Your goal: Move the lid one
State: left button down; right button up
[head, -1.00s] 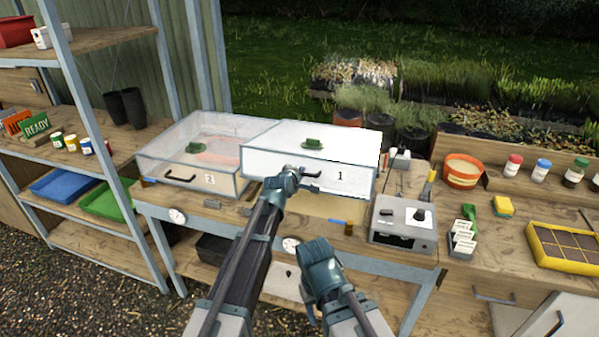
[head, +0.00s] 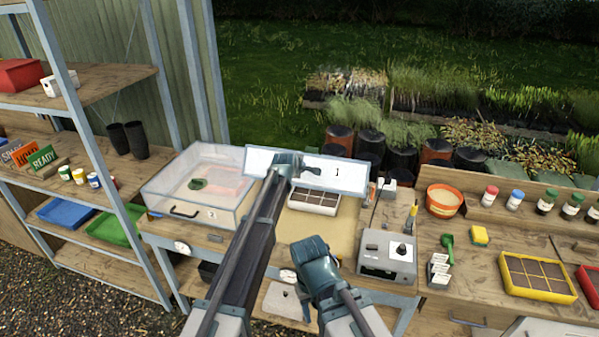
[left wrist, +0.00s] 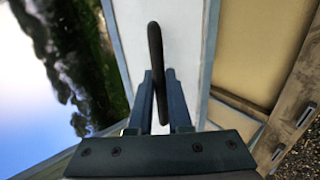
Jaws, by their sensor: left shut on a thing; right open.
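Lid one (head: 343,177), a pale cover marked 1, is tilted up off the bench with its front edge raised. My left gripper (head: 296,163) is shut on its dark front handle (head: 312,171). In the left wrist view, the handle (left wrist: 155,45) stands between the fingers of the left gripper (left wrist: 158,75), with the white lid face (left wrist: 185,40) behind. A white tray with brown cells (head: 316,208) shows beneath the raised lid. My right gripper (head: 312,252) is open and empty in front of the bench.
A clear cover marked 2 (head: 228,208) stands just left of lid one. A grey box with a black knob (head: 388,262) sits to the right. A shelf post (head: 85,130) rises at left. The pale bench patch (head: 335,228) before the tray is clear.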

pick_arm(q)
jog(key=w+r+p, duration=0.1)
jog(key=w+d+r+p, duration=0.1)
jog(key=w+r+p, duration=0.2)
jog(key=r, duration=0.1)
jog(key=shift+w+d+r, duration=0.25)
jog(key=shift+w, duration=0.1)
jog(key=c, duration=0.8)
grip_release()
jog(key=shift+c, duration=0.2)
jog(key=p+v, duration=0.8)
jog(key=v, duration=0.6)
jog(key=shift+f, duration=0.2)
